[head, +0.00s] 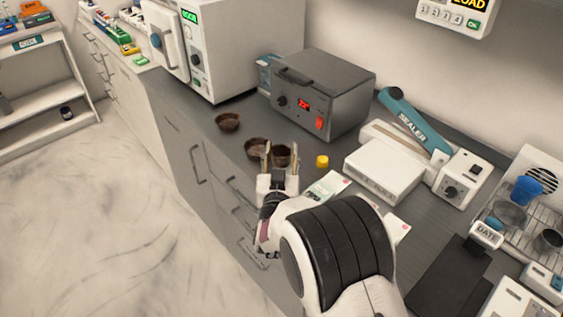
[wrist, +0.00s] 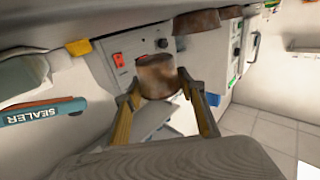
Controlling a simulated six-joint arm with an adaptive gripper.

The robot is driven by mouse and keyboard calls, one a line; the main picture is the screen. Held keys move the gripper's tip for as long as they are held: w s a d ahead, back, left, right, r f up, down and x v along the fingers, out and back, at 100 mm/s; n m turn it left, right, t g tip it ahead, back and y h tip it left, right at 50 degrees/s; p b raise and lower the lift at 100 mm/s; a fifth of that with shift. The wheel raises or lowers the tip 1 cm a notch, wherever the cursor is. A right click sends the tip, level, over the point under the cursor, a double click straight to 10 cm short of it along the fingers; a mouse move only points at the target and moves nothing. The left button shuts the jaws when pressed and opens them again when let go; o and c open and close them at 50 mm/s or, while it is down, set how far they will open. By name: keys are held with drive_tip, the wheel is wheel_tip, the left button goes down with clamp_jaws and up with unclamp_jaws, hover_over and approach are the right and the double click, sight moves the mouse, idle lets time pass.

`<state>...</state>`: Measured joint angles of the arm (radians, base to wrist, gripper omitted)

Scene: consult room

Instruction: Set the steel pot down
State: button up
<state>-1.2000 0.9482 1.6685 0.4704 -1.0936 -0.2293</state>
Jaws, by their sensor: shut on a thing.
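My gripper (head: 281,151) is shut on a small brown, rusty-looking pot (head: 281,158) near the counter's front edge. In the wrist view the pot (wrist: 157,78) sits between the two finger tips of my gripper (wrist: 160,84). I cannot tell whether its base touches the counter. Two similar brown vessels stand close by: one (head: 254,145) just left of the held pot, another (head: 228,122) farther back and left. No shiny steel surface shows on the held pot.
The grey counter (head: 222,152) has a grey heater box (head: 322,95) behind the pots. A yellow cap (head: 322,161) and paper packets (head: 328,186) lie to the right. The sealer (head: 412,122) and a wire rack with cups (head: 510,212) stand farther right.

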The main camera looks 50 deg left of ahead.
sight(281, 164)
drive_tip(key=shift+f, duration=1.85)
drive_tip(key=shift+f, duration=0.2)
drive_tip(key=o, duration=1.1)
drive_tip(key=shift+s+d, duration=0.1)
drive_tip(key=shift+v, duration=3.8)
